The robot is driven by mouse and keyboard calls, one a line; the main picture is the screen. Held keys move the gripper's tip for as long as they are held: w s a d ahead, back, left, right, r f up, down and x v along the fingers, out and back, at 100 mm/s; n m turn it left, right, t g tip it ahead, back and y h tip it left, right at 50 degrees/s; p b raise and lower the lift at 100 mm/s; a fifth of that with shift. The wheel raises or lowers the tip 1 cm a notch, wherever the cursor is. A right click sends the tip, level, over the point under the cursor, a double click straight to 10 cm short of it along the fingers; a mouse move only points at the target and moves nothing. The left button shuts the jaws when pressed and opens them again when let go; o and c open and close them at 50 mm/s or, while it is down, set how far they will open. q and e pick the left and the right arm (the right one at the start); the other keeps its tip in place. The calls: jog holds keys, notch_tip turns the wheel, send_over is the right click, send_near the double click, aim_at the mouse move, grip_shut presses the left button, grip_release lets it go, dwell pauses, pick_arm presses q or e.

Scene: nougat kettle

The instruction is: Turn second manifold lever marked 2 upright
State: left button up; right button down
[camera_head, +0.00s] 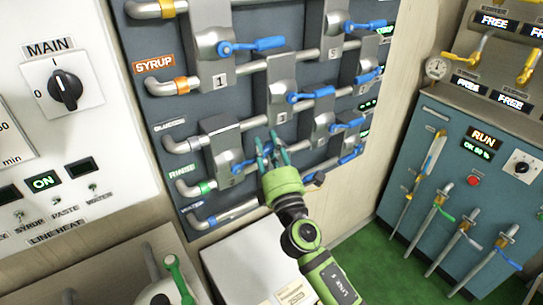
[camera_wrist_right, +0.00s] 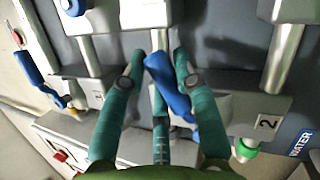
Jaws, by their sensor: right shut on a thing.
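The second manifold block (camera_head: 224,146), marked 2, is a grey housing on the dark blue panel. Its blue lever (camera_head: 245,164) runs sideways from the pivot to the right, into my right gripper. My right gripper (camera_head: 268,146) has its green fingers closed around the outer part of this lever. In the right wrist view the blue lever (camera_wrist_right: 170,85) lies slanted between the fingers (camera_wrist_right: 162,85), which cover part of it. The label 2 (camera_wrist_right: 266,123) shows to the right of the fingers. My left gripper is not in view.
Other blue levers, such as the one on block 1 (camera_head: 255,46) and the one above my gripper (camera_head: 312,95), stick out close by. Pipes (camera_head: 180,145) cross the panel. A white box (camera_head: 250,265) stands below. A blue-grey machine (camera_head: 470,180) stands at the right, with green floor (camera_head: 375,260) before it.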

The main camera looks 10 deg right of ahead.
aim_at(234, 144)
jog(key=n, duration=0.1)
jog(key=r+n+y, duration=0.1)
jog(key=a+n+y, duration=0.1)
jog(key=n, duration=0.1)
jog(key=shift+s+a+r+t, duration=0.1)
jog(key=shift+s+r+t, duration=0.2)
jog(key=shift+r, duration=0.1)
jog(key=shift+s+a+r+n+g+y+p, duration=0.2)
jog(key=shift+s+a+r+n+g+y, duration=0.35)
jog(key=shift+a+n+y, duration=1.4)
jog(key=shift+s+a+r+n+g+y+p, duration=0.3)
jog(key=shift+n+g+y, duration=0.45)
jog(key=shift+n, duration=2.5)
jog(key=shift+s+a+r+n+g+y+p, duration=0.1)
jog(key=shift+s+a+r+n+g+y, duration=0.35)
jog(key=shift+a+n+y, duration=1.5)
jog(key=shift+d+n+h, duration=0.45)
jog(key=shift+d+n, duration=0.3)
jog(key=shift+d, duration=0.25)
jog(key=c, duration=0.9)
grip_release()
jog(key=v, duration=1.2)
